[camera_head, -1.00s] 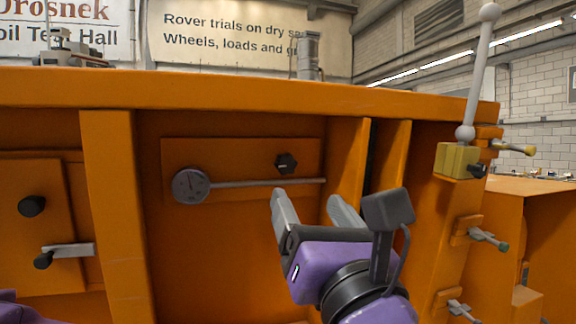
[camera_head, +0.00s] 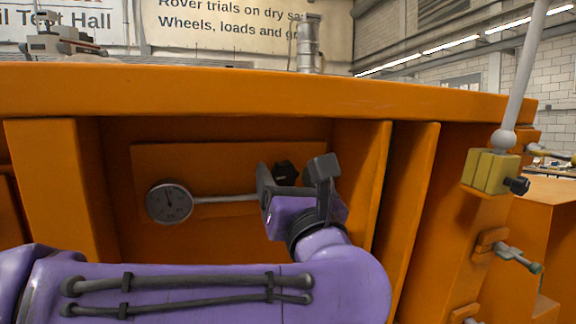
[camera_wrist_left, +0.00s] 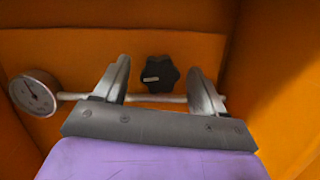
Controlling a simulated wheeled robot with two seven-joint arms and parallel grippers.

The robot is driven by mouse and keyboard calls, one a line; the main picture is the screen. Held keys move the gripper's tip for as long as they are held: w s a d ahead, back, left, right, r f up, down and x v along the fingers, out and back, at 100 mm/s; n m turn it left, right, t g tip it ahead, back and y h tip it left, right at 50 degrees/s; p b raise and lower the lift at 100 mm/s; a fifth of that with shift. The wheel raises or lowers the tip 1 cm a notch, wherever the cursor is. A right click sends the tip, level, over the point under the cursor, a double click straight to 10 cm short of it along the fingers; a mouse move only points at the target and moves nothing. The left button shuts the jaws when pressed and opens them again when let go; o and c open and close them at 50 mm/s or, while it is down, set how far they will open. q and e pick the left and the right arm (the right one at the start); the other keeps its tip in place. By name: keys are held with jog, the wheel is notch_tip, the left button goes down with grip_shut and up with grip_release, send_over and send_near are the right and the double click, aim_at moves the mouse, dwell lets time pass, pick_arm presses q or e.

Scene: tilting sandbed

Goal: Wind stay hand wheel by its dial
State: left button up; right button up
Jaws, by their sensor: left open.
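The black lobed hand wheel (camera_head: 286,173) is on the orange panel, up and right of the round dial (camera_head: 169,203). A pale rod runs right from the dial, below the wheel. My left gripper (camera_head: 275,183) is in front of the panel by the wheel, partly covering the rod. In the left wrist view the open fingers stand on either side of the hand wheel (camera_wrist_left: 161,75), with the rod crossing behind them and the dial (camera_wrist_left: 33,93) at left. I see no clear contact with the wheel. My right gripper is out of view.
Orange upright ribs (camera_head: 405,205) stand right of the panel, and the sandbed's thick top rim (camera_head: 220,95) overhangs it. Further right are a yellow block (camera_head: 490,171) with a pale rod and a small clamp handle (camera_head: 518,257).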

pick_arm(q)
jog(key=shift+w+r, duration=0.1)
jog(key=shift+r, duration=0.1)
jog(key=shift+c, duration=0.4)
jog(key=c, duration=1)
jog(key=shift+m, duration=0.5)
